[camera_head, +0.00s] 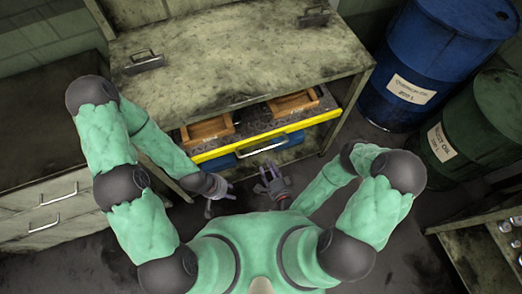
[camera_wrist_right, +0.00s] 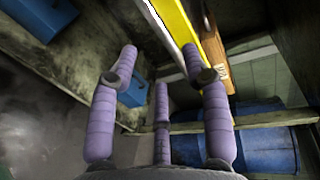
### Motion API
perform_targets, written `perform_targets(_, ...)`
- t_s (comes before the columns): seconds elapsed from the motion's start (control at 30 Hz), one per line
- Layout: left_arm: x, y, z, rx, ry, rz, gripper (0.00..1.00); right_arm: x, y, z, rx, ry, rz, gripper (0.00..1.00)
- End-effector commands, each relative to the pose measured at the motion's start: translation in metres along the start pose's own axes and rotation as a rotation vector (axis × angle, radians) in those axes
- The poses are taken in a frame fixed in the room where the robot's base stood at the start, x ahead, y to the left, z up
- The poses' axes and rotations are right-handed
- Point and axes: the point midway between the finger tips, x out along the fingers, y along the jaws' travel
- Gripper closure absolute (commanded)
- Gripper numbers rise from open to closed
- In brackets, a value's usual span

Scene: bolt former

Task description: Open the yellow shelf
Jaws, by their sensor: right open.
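The yellow shelf (camera_head: 265,137) is a drawer with a long yellow front under the workbench top. It stands partly out past the top's front edge, and its grey inside with wooden trays (camera_head: 207,130) (camera_head: 293,103) shows. Its yellow front also shows at the top of the right wrist view (camera_wrist_right: 177,22). My right gripper (camera_head: 267,172) is in front of and below the yellow front, apart from it. Its purple fingers (camera_wrist_right: 157,62) are spread and empty. My left gripper (camera_head: 220,196) is lower and to the left, with fingers apart and nothing visible in them.
A blue drawer (camera_head: 222,161) with a pale handle (camera_head: 262,148) is below the yellow shelf. The workbench top (camera_head: 240,50) is above. A blue barrel (camera_head: 435,50) and a green barrel (camera_head: 480,125) stand right. A cabinet (camera_head: 45,205) stands left. Dark floor lies below.

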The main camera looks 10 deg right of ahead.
Motion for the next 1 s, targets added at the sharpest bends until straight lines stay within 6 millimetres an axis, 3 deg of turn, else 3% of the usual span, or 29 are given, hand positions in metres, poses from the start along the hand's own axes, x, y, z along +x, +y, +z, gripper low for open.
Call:
perform_targets(0.6,0.015,-0.005,-0.001,0.0,0.0,0.0,0.6,0.084,0.001,0.001,-0.002,-0.002,0.0,0.52)
perform_targets(1.0,0.015,-0.005,-0.001,0.0,0.0,0.0,0.6,0.093,0.0,0.001,-0.001,-0.001,0.001,0.52)
